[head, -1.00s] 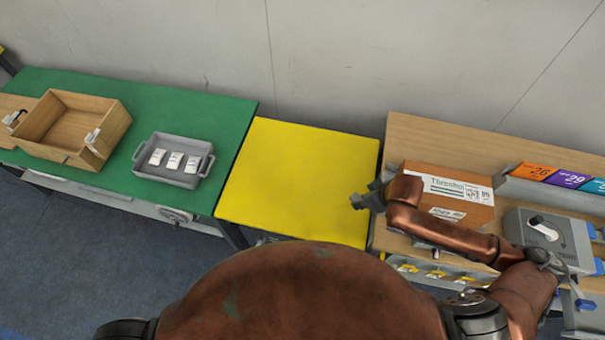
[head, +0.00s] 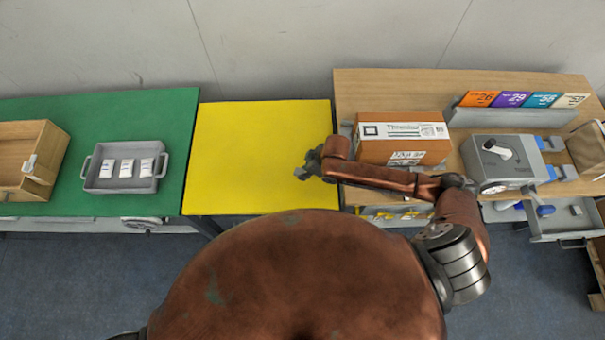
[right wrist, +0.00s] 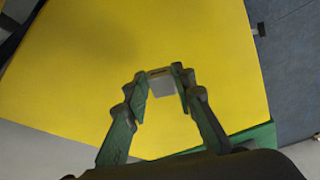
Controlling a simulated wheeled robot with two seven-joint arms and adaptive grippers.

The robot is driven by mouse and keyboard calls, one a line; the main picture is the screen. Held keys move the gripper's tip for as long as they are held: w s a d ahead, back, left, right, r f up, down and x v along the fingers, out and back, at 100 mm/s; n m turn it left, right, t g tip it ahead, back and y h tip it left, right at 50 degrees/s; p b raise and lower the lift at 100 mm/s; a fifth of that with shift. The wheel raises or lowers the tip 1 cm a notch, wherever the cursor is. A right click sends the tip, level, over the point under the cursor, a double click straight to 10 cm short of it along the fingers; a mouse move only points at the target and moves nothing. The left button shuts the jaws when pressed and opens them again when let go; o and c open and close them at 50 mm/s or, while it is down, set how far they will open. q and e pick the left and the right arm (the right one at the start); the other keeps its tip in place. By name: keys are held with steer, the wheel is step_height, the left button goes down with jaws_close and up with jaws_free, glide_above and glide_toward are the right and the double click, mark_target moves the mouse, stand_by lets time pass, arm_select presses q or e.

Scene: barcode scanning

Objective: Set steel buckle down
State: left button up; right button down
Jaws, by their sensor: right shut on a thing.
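My right gripper (head: 308,166) is over the right part of the yellow tabletop (head: 245,150). In the right wrist view, its green fingers (right wrist: 160,92) are shut on a small grey piece, the steel buckle (right wrist: 162,84), held between the tips with yellow surface behind it. In the head view the buckle is too small to make out clearly beside the fingers. I cannot tell how high it is above the surface. My left gripper is not in view.
The yellow top is otherwise clear. A grey tray (head: 90,186) with three white packets and a wooden box (head: 58,160) stand on the green table (head: 150,105) at left. On the wooden table at right are a cardboard box (head: 385,152) and a grey device (head: 500,175).

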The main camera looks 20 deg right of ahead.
steer(key=shift+w+a+f, duration=0.3)
steer(key=shift+w+f, duration=0.3)
steer(key=shift+f, duration=0.2)
steer(key=shift+w+f, duration=0.1)
steer(key=shift+f, duration=1.5)
steer(key=shift+f, duration=0.1)
steer(key=c, duration=1.6)
jaws_free()
steer(key=p+v, duration=0.1)
steer(key=v, duration=1.1)
